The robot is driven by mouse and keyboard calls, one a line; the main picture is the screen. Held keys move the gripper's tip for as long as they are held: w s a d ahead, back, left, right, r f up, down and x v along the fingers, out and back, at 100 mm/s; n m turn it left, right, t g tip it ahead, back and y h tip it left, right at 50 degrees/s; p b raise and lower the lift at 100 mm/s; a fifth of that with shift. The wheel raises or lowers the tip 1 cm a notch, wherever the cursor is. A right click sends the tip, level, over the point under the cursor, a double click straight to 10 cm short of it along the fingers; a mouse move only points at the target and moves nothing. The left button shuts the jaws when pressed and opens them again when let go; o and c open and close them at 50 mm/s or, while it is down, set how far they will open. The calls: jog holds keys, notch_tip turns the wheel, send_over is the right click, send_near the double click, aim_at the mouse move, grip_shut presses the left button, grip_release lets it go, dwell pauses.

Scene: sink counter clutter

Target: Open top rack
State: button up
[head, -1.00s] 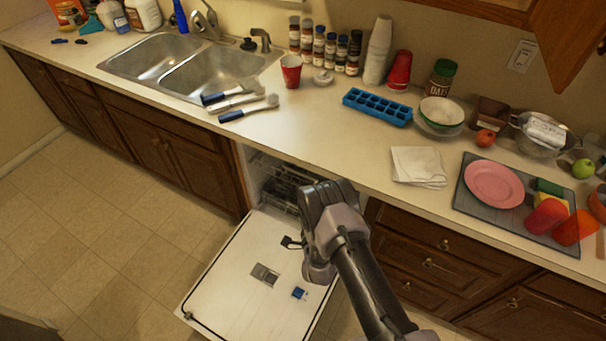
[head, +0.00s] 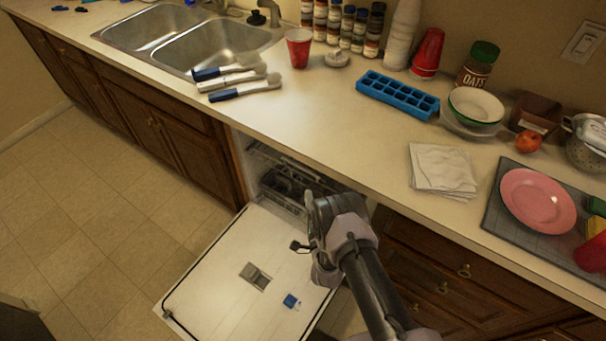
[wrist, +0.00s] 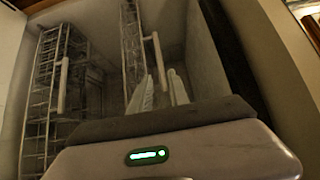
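The dishwasher door (head: 225,275) is folded down flat, and its interior shows racks pushed in. In the wrist view, which is turned sideways, the top rack (wrist: 131,45) is the one nearer the middle, with a pale front bar (wrist: 159,55). The bottom rack (wrist: 42,95) is at the left. My gripper (head: 297,246) is over the door in front of the opening. In the wrist view its two pale fingers (wrist: 162,82) are apart, and the lower end of the top rack's bar appears between them. I cannot tell whether they touch it.
The counter edge overhangs the opening. A wooden drawer cabinet (head: 440,275) stands to the right and another (head: 165,140) to the left. The counter holds a folded cloth (head: 441,170), a blue ice tray (head: 397,95), brushes (head: 243,88) and a red cup (head: 298,48). The floor at left is clear.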

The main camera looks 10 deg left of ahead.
aim_at(302, 169)
jog(key=b+x, duration=0.5)
jog(key=x, duration=0.8)
grip_shut()
dwell(0.9)
